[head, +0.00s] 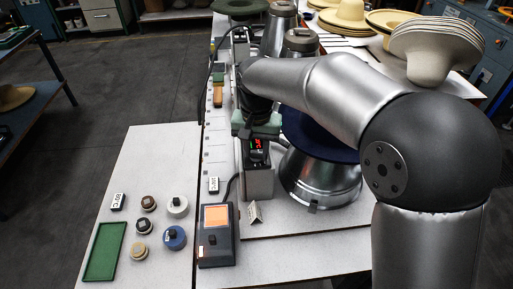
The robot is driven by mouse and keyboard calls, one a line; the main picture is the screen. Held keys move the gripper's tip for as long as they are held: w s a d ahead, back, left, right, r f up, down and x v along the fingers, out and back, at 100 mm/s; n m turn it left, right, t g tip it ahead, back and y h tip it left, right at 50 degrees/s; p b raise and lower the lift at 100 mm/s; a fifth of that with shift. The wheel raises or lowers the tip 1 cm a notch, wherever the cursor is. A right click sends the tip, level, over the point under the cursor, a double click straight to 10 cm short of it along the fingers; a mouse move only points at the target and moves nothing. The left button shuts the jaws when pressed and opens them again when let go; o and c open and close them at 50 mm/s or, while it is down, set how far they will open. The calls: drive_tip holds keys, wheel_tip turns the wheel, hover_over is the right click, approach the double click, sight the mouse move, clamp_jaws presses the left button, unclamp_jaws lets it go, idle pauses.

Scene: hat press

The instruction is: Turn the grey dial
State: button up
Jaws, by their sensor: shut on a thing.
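My gripper (258,133) points down at the top of a grey control box (258,182) with a lit red display (257,149). The box stands just left of the silver hat press with a dark blue top (318,183). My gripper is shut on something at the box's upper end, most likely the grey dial. The fingers and wrist hide the dial itself, so its angle cannot be seen.
Several round knobbed pieces, one blue (174,238), and a green tray (104,252) lie on the white side table. A black box with an orange panel (215,217) stands nearby. Stacked hats (434,50) are at the back right.

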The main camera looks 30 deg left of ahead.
sight(257, 153)
drive_tip(key=o, duration=1)
wheel_tip(257, 153, up, 18)
drive_tip(key=shift+f, duration=0.25)
drive_tip(key=w+d+f+m, duration=0.1)
drive_tip(key=d+f, duration=0.2)
drive_tip(key=d, duration=0.9)
drive_tip(key=w+d+f+m, duration=0.1)
drive_tip(key=d+f, duration=0.2)
drive_tip(key=d, duration=0.8)
drive_tip(key=s+d+f, duration=0.4)
drive_tip(key=d, duration=0.2)
drive_tip(key=s+d+f+m, duration=0.1)
drive_tip(key=s+d+f, duration=0.3)
drive_tip(key=s+d, duration=0.1)
drive_tip(key=s+d+f+m, duration=0.1)
drive_tip(key=s+d+f, duration=0.3)
drive_tip(key=d, duration=0.4)
drive_tip(key=shift+s+f, duration=0.4)
drive_tip(key=shift+s, duration=0.2)
